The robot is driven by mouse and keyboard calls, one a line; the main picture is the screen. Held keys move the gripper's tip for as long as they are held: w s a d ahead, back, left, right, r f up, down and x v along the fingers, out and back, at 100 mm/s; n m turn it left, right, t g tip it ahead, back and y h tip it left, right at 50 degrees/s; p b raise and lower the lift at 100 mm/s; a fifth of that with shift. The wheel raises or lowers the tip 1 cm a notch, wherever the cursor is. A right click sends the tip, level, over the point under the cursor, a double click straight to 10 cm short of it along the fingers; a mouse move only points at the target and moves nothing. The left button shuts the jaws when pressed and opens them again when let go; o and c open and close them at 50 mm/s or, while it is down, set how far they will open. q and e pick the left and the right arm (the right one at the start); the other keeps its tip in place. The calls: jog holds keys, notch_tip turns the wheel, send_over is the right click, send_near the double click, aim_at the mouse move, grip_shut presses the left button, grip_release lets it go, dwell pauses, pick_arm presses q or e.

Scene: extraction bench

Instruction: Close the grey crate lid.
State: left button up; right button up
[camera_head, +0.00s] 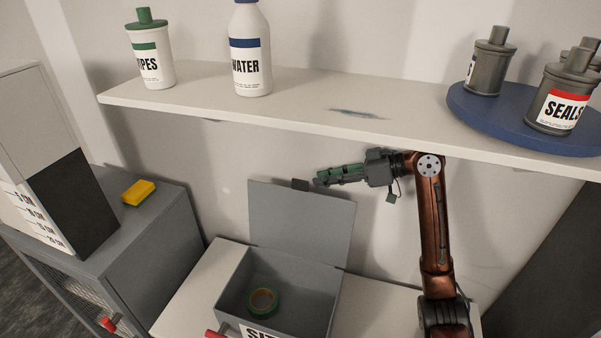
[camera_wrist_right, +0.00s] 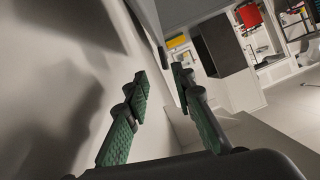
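The grey crate (camera_head: 335,310) sits on the white bench, and a roll of green tape (camera_head: 263,302) lies inside it. Its lid (camera_head: 300,228) stands open and upright at the crate's back. A small dark tab (camera_head: 300,185) is at the lid's top edge. My right gripper (camera_head: 318,180) is level with that edge, just right of the tab; I cannot tell whether it touches. In the right wrist view, the green fingers (camera_wrist_right: 159,76) are apart with nothing clearly between them. My left gripper is not in view.
A white shelf (camera_head: 290,105) runs above the lid and my right gripper, carrying bottles and a blue round tray (camera_head: 490,122) of grey canisters. A grey cabinet (camera_head: 165,240) with a yellow sponge (camera_head: 138,192) stands at the left. Bare bench (camera_head: 375,310) shows right of the crate.

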aim_at(301, 186)
jog(key=shift+s+a, duration=0.35)
jog(key=shift+a, duration=0.25)
jog(key=shift+s+a, duration=0.3)
jog(key=shift+a, duration=0.3)
jog(key=a, duration=0.1)
jog(key=w+f, duration=0.1)
jog(key=a, duration=0.1)
jog(key=shift+w+a+f, duration=0.25)
jog(key=shift+a+f, duration=0.05)
jog(key=shift+w+a+f, duration=0.4)
jog(key=shift+w, duration=0.1)
jog(key=shift+s+a, duration=0.15)
jog(key=shift+a, duration=0.3)
jog(key=shift+s, duration=0.15)
jog(key=shift+w+f, duration=0.2)
jog(key=shift+w, duration=0.05)
jog(key=shift+s+r, duration=0.15)
jog(key=c, duration=0.4)
grip_shut()
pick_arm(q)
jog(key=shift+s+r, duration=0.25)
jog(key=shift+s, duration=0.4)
